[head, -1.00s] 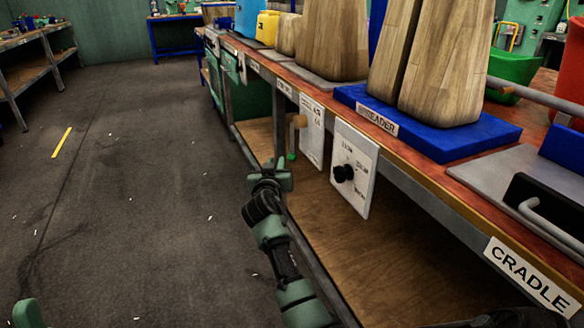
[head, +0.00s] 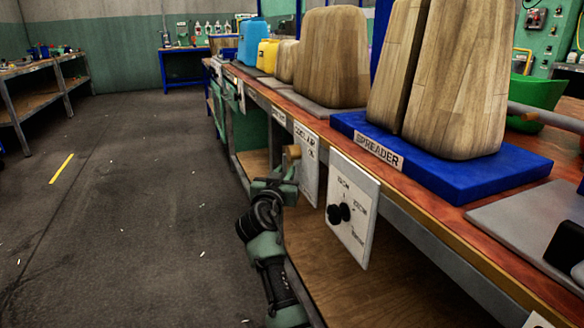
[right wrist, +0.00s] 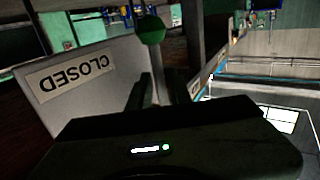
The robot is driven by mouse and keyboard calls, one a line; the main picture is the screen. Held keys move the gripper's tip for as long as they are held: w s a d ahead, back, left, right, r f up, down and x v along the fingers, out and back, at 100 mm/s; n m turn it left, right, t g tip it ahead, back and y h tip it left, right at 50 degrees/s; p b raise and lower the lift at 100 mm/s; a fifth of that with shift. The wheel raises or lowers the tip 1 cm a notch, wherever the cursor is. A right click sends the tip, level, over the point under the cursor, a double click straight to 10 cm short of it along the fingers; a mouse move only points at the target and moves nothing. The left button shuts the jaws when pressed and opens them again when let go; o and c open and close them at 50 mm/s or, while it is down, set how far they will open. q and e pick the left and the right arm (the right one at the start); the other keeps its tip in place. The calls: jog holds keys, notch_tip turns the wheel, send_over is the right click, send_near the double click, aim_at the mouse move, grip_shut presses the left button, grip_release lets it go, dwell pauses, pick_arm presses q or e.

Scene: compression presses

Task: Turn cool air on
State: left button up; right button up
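The cool air panel (head: 307,165) is a white plate hung below the bench's front edge, its lettering partly legible. A brass-coloured fitting (head: 291,152) sticks out at its left side. In the right wrist view a lever's green ball knob (right wrist: 152,29) stands just beyond the gripper, beside a plate with an upside-down CLOSED label (right wrist: 76,80). My right gripper (head: 274,186) is just below and left of the fitting, partly covering that area. My left gripper is out of view.
A white panel with a black dial (head: 338,213) hangs right of the cool air panel. The bench (head: 420,225) carries a blue spreader base (head: 480,174) with wooden blocks. A lower shelf (head: 350,275) lies beneath. The floor (head: 130,200) at left is open.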

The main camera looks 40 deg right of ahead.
jog(key=shift+w+d, duration=0.15)
jog(key=shift+w, duration=0.05)
jog(key=shift+s+r, duration=0.1)
jog(key=shift+r, duration=0.05)
jog(key=shift+c, duration=0.6)
grip_shut()
dwell(0.6)
